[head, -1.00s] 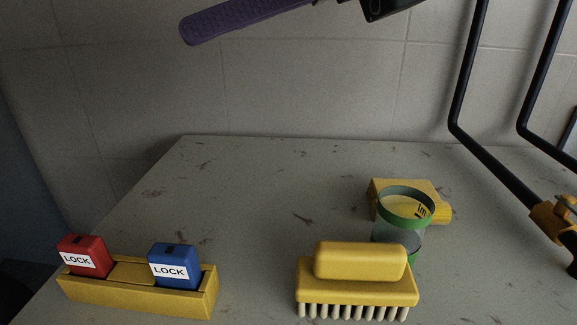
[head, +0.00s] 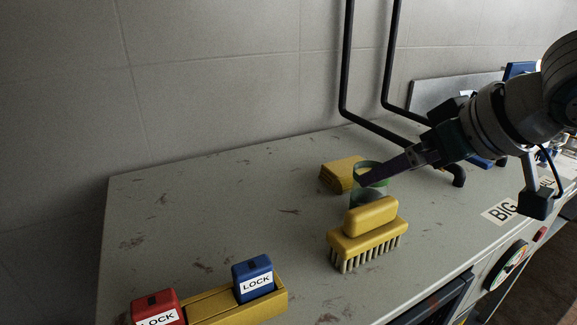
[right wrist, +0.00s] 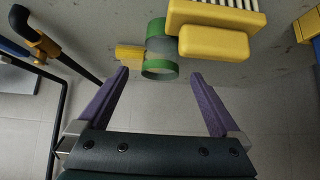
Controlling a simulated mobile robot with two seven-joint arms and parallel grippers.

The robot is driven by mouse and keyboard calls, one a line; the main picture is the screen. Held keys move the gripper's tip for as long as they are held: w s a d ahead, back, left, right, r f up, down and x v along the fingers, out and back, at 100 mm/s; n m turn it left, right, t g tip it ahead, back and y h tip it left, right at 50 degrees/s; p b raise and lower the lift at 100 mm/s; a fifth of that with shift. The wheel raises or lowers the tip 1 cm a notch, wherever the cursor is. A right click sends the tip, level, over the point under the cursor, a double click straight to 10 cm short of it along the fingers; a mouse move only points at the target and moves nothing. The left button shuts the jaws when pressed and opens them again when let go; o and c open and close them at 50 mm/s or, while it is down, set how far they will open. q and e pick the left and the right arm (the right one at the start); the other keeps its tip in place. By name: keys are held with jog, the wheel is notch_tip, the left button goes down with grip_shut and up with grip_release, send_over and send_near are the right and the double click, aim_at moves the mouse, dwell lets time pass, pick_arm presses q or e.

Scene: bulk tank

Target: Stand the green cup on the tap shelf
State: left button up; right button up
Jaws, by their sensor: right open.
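The green cup (head: 369,196), clear-walled with green bands, stands on the grey tank top behind the yellow brush, which hides its lower part. In the right wrist view the cup (right wrist: 160,68) is ahead, between the lines of the two fingers. My right gripper (right wrist: 160,74) is open with purple fingers, and nothing is gripped. In the head view its finger (head: 376,174) overlaps the cup's upper part; I cannot tell whether they touch. I cannot make out the tap shelf. My left gripper is out of view.
The yellow brush (head: 366,232) stands close in front of the cup, and a yellow block (head: 339,175) is just behind it. Black pipes (head: 366,122) rise at the back. A yellow holder (head: 212,304) carries red and blue LOCK pieces.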

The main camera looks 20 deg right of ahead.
aim_at(368, 193)
jog(key=shift+x, duration=3.45)
jog(key=shift+s+f, duration=0.1)
jog(key=shift+s, duration=0.05)
jog(key=c, duration=1.6)
